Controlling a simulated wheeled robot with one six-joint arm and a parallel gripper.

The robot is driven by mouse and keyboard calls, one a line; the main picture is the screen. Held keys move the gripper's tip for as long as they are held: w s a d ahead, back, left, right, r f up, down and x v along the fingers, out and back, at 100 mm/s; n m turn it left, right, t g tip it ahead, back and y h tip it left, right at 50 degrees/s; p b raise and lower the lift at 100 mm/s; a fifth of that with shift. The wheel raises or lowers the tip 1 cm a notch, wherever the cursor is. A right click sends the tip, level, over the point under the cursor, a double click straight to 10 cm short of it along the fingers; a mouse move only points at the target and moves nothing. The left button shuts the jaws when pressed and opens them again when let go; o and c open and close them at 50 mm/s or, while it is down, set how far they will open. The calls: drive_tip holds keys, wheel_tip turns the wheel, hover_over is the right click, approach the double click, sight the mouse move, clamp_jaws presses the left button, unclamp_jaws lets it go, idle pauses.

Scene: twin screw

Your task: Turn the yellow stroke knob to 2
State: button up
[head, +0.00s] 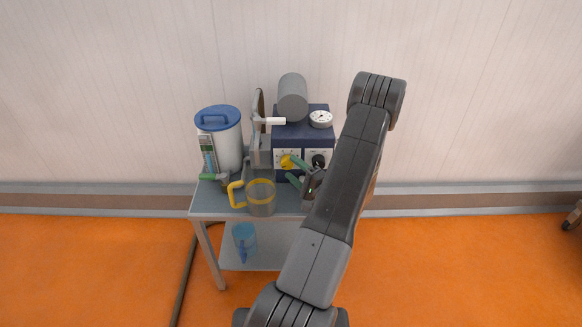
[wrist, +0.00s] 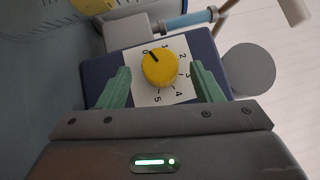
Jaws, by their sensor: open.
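The yellow stroke knob (wrist: 160,69) sits on a white dial plate (wrist: 136,93) with printed numbers from 0 to 5. Its black pointer mark is at or very near the 0. In the head view the yellow knob (head: 286,161) shows on the front of the dark blue pump box (head: 301,131). My gripper (wrist: 160,73) is open, with one green finger on each side of the knob. Gaps show between the fingers and the knob in the wrist view. In the head view my gripper (head: 292,171) is just in front of the box, partly hidden by my arm.
A black knob (head: 318,160) is right of the yellow one. A gauge (head: 320,118) and grey cylinder (head: 292,97) top the box. A clear jug with yellow handle (head: 236,194) and a blue-lidded container (head: 218,120) stand left on the cart (head: 207,205).

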drive_tip(key=shift+x, duration=0.95)
drive_tip(key=shift+c, duration=0.2)
drive_tip(key=c, duration=0.9)
drive_tip(key=f+m+b, duration=0.1)
drive_tip(key=b, duration=0.2)
drive_tip(key=shift+t+y, duration=0.3)
drive_tip(key=shift+c, duration=0.2)
drive_tip(key=shift+r+m+t+b, duration=0.1)
drive_tip(key=shift+m+t+b, duration=0.4)
drive_tip(key=shift+b, duration=0.25)
drive_tip(key=shift+a+r+m+b, duration=0.1)
drive_tip(key=shift+m+b, duration=0.2)
drive_tip(key=shift+r, duration=0.1)
